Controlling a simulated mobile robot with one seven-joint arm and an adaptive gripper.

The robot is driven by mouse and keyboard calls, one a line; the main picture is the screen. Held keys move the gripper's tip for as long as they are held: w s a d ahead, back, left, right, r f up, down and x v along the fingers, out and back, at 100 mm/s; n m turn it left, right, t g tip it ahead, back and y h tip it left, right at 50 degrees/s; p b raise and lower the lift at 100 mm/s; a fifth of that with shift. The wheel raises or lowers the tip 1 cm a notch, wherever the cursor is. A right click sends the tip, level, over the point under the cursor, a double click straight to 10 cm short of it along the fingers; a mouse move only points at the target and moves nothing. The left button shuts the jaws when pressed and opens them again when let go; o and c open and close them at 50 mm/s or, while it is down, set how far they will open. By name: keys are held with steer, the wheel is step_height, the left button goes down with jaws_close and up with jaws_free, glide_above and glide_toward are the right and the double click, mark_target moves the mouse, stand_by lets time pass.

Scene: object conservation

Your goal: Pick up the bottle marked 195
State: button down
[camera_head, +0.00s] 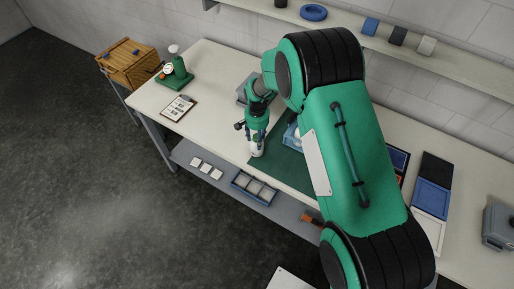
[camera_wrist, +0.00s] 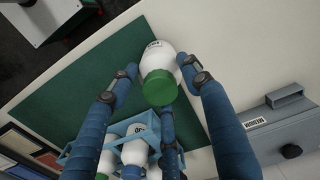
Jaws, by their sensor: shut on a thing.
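A white bottle with a green cap (camera_wrist: 160,85) sits between the blue fingers of my gripper (camera_wrist: 157,68) in the wrist view. Its small dark label is too small to read surely. My gripper is shut on this bottle. In the head view the white bottle (camera_head: 257,149) shows under my gripper (camera_head: 256,138), near the left edge of the green mat (camera_head: 291,171). I cannot tell whether it touches the mat. More white bottles (camera_wrist: 133,153) with green and blue caps stand in a blue crate (camera_wrist: 147,119), partly hidden by my fingers.
A grey case (camera_wrist: 285,133) lies beside the mat. The head view shows a clipboard (camera_head: 178,107), a green device (camera_head: 174,75) and a wooden crate (camera_head: 128,63) at left. Blue and white trays (camera_head: 431,197) lie at right. The bench's left part is mostly clear.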

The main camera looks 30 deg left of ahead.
steer(key=shift+r, duration=0.15)
steer(key=shift+r+b, duration=0.3)
steer(key=shift+r, duration=1.4)
steer(key=s+d+r+b, duration=0.1)
steer(key=s+d+b, duration=0.1)
steer(key=s+d, duration=0.9)
steer(key=shift+s+d+r+b, duration=0.15)
steer(key=shift+b, duration=0.2)
